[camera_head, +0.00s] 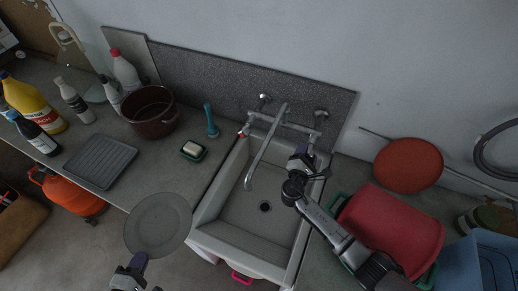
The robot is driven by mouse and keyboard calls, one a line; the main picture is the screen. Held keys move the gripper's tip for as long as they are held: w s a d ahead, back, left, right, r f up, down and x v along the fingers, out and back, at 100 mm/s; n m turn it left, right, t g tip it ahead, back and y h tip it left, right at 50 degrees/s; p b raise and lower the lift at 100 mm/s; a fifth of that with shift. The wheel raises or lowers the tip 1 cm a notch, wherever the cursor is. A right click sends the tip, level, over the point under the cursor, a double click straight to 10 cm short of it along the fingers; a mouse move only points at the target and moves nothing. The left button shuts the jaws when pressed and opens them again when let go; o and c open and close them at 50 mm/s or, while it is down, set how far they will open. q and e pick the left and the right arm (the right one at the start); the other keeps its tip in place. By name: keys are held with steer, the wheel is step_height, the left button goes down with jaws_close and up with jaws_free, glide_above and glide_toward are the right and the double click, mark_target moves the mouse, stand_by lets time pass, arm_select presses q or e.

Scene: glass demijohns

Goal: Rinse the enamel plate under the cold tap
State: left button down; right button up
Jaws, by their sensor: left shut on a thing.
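The enamel plate (158,226) is a round grey plate in front of the counter, left of the sink. My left gripper (140,260) is shut on its near rim. The sink (258,205) is a pale basin with a dark drain, and no plate is in it. The mixer tap (266,148) is mounted on the wall with its spout over the basin. Its left handle has a red mark; its right end is partly behind my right gripper (304,154), which is close to it. I cannot tell whether that gripper touches the tap or how its jaws stand. No water is visible.
A soap dish (194,150), brown pot (150,112), ridged grey tray (101,161) and several bottles stand on the left counter. A red basin (395,232) and blue crate (484,262) are at the right. The space above the sink basin is clear apart from the spout and my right arm.

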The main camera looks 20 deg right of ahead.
steer(key=shift+o, duration=1.2)
steer(key=b+v, duration=0.2)
steer(key=v, duration=1)
steer(key=shift+b, duration=0.35)
